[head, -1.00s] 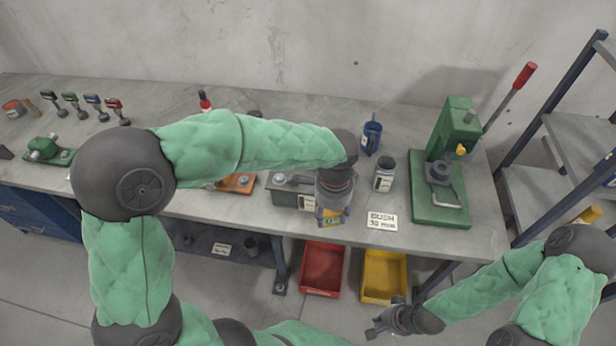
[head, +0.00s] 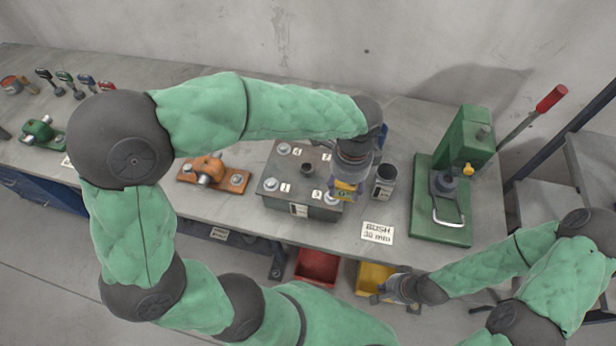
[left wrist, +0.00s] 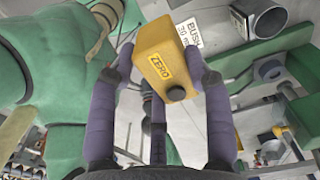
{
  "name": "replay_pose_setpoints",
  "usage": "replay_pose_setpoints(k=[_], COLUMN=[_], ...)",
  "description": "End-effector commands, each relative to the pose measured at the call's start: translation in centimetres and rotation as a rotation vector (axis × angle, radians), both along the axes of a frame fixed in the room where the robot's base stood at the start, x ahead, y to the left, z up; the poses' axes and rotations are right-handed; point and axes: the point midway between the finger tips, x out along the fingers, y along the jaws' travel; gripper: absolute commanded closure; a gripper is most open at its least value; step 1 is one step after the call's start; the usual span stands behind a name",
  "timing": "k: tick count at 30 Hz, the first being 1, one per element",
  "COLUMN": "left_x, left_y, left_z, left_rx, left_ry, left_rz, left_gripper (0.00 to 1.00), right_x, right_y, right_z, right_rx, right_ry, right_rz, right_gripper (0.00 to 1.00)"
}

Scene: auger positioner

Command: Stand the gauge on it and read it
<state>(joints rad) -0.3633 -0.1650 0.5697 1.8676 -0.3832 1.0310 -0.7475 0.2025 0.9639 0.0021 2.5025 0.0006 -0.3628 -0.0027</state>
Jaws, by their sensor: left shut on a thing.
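The gauge is a yellow box marked ZERO with a dark round knob (left wrist: 165,62); it also shows in the head view (head: 343,190). My left gripper (left wrist: 160,85) is shut on it, with fingers on both sides. In the head view the gauge hangs at the right end of a grey block (head: 270,200) with numbered bolts and a dark ring on top. I cannot tell whether the gauge touches the block. My right gripper (head: 392,292) is off the bench's front edge, over the yellow bin; its fingers are too small to judge.
A grey cup (head: 384,181) and the BUSH 30 mm card (head: 378,233) are right of the gauge. A green press (head: 440,205) with a red-handled lever stands further right. An orange fixture (head: 213,173) is left of the block. Red (head: 317,266) and yellow (head: 373,277) bins sit below.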

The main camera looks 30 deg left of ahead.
Motion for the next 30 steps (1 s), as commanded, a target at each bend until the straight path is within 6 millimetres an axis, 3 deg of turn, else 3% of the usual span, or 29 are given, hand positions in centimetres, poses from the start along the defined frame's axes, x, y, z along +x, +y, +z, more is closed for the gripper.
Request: replay_pose_setpoints(k=[15, 21, 30], left_x=[1.7, 2.2, 2.5], left_y=[9.5, 11.9, 13.1], left_z=[-4.9, -7.9, -9.4], left_rx=[0.001, 0.001, 0.0], left_ry=[0.005, 0.002, 0.0], left_rz=[0.007, 0.005, 0.002], left_gripper=[0.9, 0.9, 0.9], right_x=[-0.1, -0.1, -0.1], right_y=[0.0, 0.0, 0.0], right_z=[-0.3, -0.6, -0.7], right_rx=[0.0, 0.0, 0.0], right_ry=[0.001, 0.001, 0.001], right_rz=[0.0, 0.0, 0.0], right_gripper=[1.0, 1.0, 1.0])
